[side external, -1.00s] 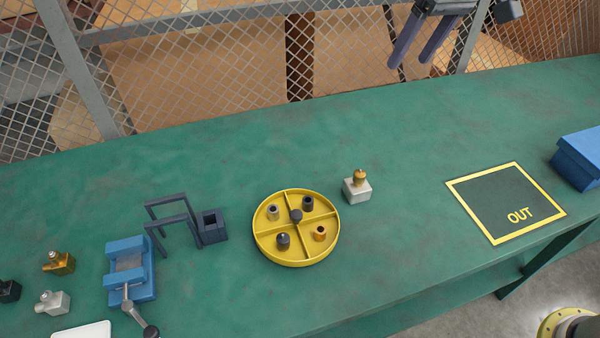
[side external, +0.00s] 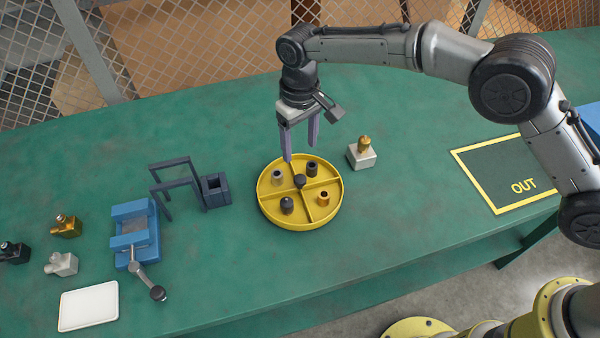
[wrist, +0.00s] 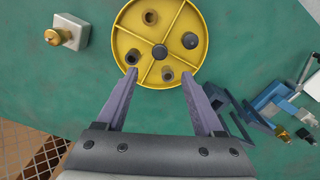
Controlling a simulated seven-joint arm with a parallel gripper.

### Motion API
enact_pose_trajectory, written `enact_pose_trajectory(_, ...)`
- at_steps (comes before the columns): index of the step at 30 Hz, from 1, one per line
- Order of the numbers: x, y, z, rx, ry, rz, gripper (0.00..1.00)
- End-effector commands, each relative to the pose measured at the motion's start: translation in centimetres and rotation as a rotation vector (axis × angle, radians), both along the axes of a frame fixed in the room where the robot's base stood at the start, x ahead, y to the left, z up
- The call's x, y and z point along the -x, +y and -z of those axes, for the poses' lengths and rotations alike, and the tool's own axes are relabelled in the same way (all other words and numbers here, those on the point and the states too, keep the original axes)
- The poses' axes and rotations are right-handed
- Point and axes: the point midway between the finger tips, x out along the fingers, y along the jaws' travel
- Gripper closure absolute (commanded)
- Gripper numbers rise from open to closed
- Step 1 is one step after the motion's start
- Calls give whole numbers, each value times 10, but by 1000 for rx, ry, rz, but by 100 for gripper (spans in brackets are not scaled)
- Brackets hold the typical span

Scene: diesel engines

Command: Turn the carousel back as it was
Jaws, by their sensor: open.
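The carousel (side external: 291,216) is a round yellow tray on the green bench, split by ribs into compartments around a dark centre knob (side external: 300,181). In the side view a grey piece (side external: 278,177) sits at back left, a dark one (side external: 312,169) at back right, a dark one (side external: 287,205) at front left and a copper-coloured one (side external: 323,198) at front right. My gripper (side external: 301,157) is open and points down at the carousel's back edge. In the wrist view its fingertips (wrist: 158,74) straddle the near rim of the carousel (wrist: 117,45). I cannot tell whether they touch it.
A pale block with a brass top (side external: 361,157) stands just right of the carousel. A dark bracket with a square holder (side external: 215,190) and a blue vise (side external: 135,235) stand left. The yellow-framed OUT square (side external: 490,205) lies right. Bench in front of the carousel is clear.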

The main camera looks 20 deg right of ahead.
Motion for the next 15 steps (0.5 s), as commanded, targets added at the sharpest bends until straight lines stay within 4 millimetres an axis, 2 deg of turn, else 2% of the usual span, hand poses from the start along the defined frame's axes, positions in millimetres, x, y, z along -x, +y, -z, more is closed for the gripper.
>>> enact_pose_trajectory(9,1,-1,64,2,2,1,31)
enact_pose_trajectory(15,0,-1,93,0,1,1,31)
